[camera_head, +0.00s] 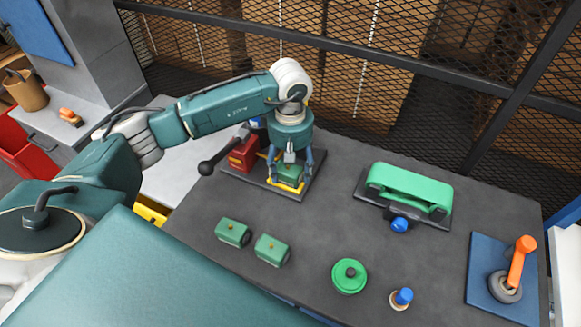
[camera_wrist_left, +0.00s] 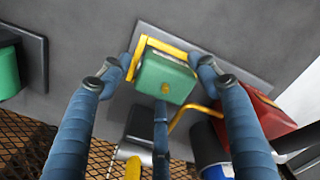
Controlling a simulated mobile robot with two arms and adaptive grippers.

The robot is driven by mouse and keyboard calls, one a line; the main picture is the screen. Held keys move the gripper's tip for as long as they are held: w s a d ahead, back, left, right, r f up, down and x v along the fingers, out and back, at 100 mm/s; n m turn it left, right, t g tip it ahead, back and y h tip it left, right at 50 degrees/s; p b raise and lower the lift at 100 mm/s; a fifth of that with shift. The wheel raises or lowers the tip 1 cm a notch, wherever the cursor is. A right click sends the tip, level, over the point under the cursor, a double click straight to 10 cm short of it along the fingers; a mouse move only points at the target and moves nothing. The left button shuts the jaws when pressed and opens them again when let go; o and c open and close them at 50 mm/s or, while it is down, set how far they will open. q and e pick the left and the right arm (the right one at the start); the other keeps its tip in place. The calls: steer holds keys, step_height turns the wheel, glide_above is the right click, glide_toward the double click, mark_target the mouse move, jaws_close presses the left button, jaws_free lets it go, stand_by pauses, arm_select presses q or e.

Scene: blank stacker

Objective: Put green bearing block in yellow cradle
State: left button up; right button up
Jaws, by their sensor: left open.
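A green bearing block (camera_head: 289,176) sits within the yellow cradle (camera_head: 285,187) on a dark base plate at the back of the table. In the left wrist view the green block (camera_wrist_left: 165,78) has a small yellow knob on it, and the yellow cradle (camera_wrist_left: 178,47) shows along its edges. My left gripper (camera_head: 291,173) is above the block, with its fingers apart on either side. In the left wrist view my left gripper (camera_wrist_left: 160,75) is open, with gaps between fingers and block. Two similar green blocks (camera_head: 232,232) (camera_head: 271,250) lie on the table in front. My right gripper is not in view.
A red block (camera_head: 243,154) and a black-knobbed lever (camera_head: 207,168) stand left of the cradle. A green bridge-shaped part (camera_head: 409,188), a green disc (camera_head: 349,276), a blue-topped peg (camera_head: 402,298) and an orange handle (camera_head: 521,258) are to the right. Mesh fencing rises behind.

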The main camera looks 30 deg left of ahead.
mark_target(291, 170)
arm_select(q)
steer(key=shift+r, duration=0.15)
step_height(291, 170, up, 12)
steer(key=b, duration=0.4)
stand_by(0.3)
